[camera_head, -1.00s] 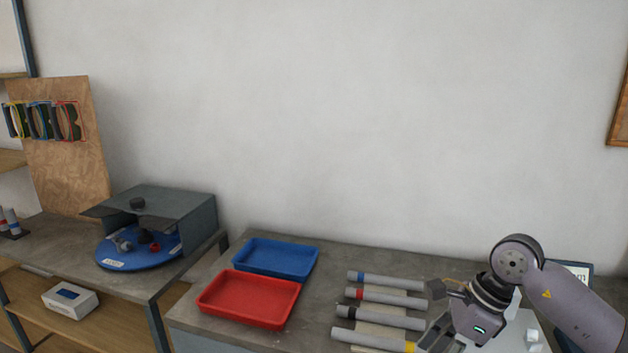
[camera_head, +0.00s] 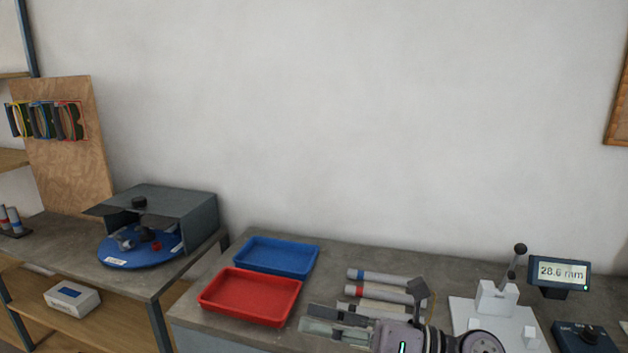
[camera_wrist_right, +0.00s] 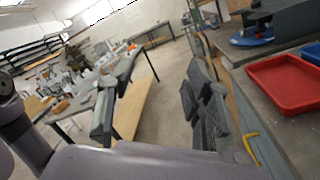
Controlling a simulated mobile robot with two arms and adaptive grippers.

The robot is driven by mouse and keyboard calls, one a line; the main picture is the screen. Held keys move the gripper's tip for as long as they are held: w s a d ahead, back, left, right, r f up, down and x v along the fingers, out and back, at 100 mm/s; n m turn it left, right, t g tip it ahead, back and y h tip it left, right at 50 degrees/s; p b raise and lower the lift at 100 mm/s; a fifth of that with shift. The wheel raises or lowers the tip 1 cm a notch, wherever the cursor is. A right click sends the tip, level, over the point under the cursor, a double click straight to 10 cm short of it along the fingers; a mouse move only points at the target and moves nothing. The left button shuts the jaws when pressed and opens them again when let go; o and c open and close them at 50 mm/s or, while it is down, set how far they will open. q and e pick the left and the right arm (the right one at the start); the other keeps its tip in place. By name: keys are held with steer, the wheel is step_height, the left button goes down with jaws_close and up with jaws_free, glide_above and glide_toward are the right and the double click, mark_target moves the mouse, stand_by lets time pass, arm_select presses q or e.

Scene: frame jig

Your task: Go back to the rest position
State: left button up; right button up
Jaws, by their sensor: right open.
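My right gripper (camera_head: 366,298) is low in the head view, over the front part of the right bench. Its jaws are open, with one dark finger pointing left and the other pointing up. I see nothing held between them. In the right wrist view, the two fingers (camera_wrist_right: 155,108) stand wide apart with open floor behind them. Several grey cylinders with coloured bands lie on the bench (camera_head: 225,322) just behind the gripper, which hides the nearer ones in part. My left gripper is not in view.
A red tray (camera_head: 250,297) and a blue tray (camera_head: 276,256) sit left of the gripper. A white gauge stand (camera_head: 496,298) and a display (camera_head: 559,273) reading 28.6 mm stand to its right. A blue turntable (camera_head: 140,253) is on the left bench.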

steer(key=w+d+m+t+h, duration=0.3)
steer(key=d+m+t+h, duration=0.2)
steer(key=m+t, duration=0.5)
steer(key=w+d+m+t+h, duration=0.2)
steer(key=d+m+t+h, duration=0.3)
steer(key=m, duration=0.9)
steer(key=s+d+f+m+g+h, duration=0.3)
steer(key=d+f+m+h, duration=0.3)
steer(key=f, duration=0.4)
steer(key=s+d+f+m+g+h, duration=0.3)
steer(key=d+f+m+h, duration=0.1)
steer(key=f+m, duration=0.45)
steer(key=s+f+m+g+y, duration=0.1)
steer(key=s+f+m+g, duration=0.1)
steer(key=s+f+g, duration=0.6)
steer(key=s+f+m+g, duration=0.15)
steer(key=s+f, duration=0.35)
steer(key=s, duration=0.6)
steer(key=s+f+g, duration=0.1)
steer(key=s+f, duration=0.2)
steer(key=f, duration=2.5)
steer(key=s+d+f+g, duration=0.1)
steer(key=s+d+f, duration=0.1)
steer(key=s+f, duration=1.2)
steer(key=s, duration=0.2)
steer(key=shift+s+d+f, duration=0.25)
steer(key=shift+s+f, duration=0.05)
steer(key=shift+f, duration=0.05)
